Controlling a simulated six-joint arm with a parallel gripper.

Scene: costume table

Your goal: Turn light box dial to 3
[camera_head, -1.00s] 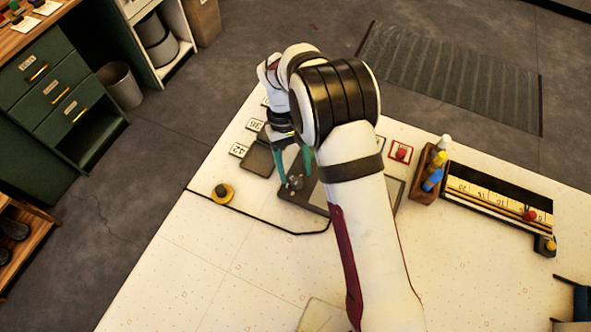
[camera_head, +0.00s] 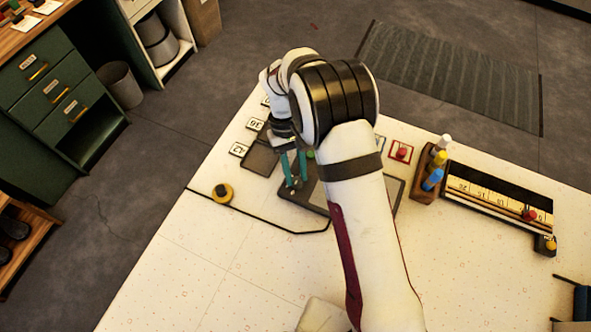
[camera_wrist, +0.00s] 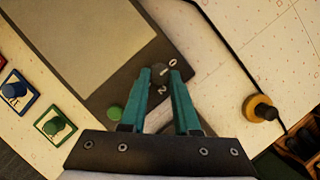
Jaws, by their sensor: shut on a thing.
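The light box (camera_wrist: 100,75) is a dark slab with a pale panel, flat on the table; my arm hides much of it in the head view (camera_head: 300,197). Its small dark dial (camera_wrist: 160,71) sits near one corner, with "0" and "2" printed beside it. A light mark shows at the dial, but I cannot tell which number it points to. My gripper (camera_wrist: 160,74) has its teal fingers on either side of the dial, shut on it. The fingers also show in the head view (camera_head: 294,184). A green button (camera_wrist: 115,112) is on the box near the dial.
A yellow-based black knob (camera_head: 222,193) stands on the table left of the box, by a black cable (camera_head: 262,216). A bottle rack (camera_head: 428,183) and ruler tray (camera_head: 500,203) stand right. Blue (camera_wrist: 16,92) and green (camera_wrist: 54,125) framed knobs lie nearby.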

